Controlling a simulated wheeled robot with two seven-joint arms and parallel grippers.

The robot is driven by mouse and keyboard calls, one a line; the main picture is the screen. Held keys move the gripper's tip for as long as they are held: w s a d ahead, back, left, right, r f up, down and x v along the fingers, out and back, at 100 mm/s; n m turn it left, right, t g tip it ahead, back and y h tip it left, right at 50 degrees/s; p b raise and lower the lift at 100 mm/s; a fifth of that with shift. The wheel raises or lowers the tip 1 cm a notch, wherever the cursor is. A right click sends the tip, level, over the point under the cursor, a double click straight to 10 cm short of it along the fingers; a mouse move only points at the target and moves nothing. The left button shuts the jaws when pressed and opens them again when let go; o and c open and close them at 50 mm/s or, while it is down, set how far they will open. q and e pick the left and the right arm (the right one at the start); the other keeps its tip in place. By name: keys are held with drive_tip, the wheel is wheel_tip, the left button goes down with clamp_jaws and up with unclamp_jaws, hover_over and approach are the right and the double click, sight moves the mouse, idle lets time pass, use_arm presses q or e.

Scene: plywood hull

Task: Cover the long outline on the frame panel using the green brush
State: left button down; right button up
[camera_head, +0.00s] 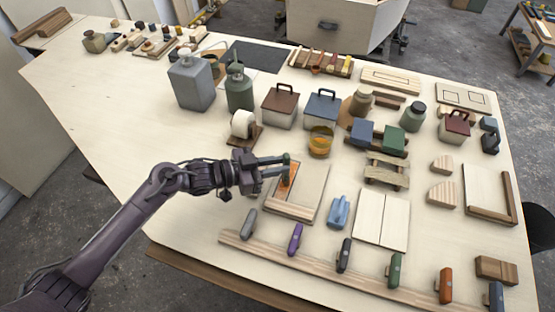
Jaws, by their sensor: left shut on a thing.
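My left gripper (283,166) comes in from the left and is shut on a small green-tipped tool, which looks like the green brush (287,158). It holds the brush over the upper left part of a pale wooden panel with a wood strip along its edge, seemingly the frame panel (313,185). An orange patch (290,181) shows on the panel's left part, just below the fingers. The gripper hides part of that patch and most of the brush, so I cannot tell whether the bristles touch. My right gripper is not in view.
A blue tool (339,211) lies right of the panel. A wooden rail (318,268) with several coloured handled tools runs along the front. A tape roll (243,125), an amber jar (320,141) and lidded boxes (280,106) stand behind. The bench's left side (110,110) is clear.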

use_arm(q)
drive_tip(key=shift+s+f, duration=0.1)
drive_tip(key=shift+s, duration=0.05)
drive_tip(key=shift+s+a+p, duration=0.35)
drive_tip(key=shift+s+p, duration=0.4)
drive_tip(key=shift+s, duration=0.1)
drive_tip(key=shift+s+a+p, duration=0.1)
drive_tip(key=shift+s+p, duration=0.25)
drive_tip(key=shift+s, duration=0.05)
drive_tip(key=shift+s+a, duration=0.15)
drive_tip(key=shift+s, duration=0.35)
wheel_tip(320, 180, up, 6)
drive_tip(key=p, duration=0.5)
drive_tip(key=shift+p, duration=0.35)
drive_tip(key=shift+w, duration=0.1)
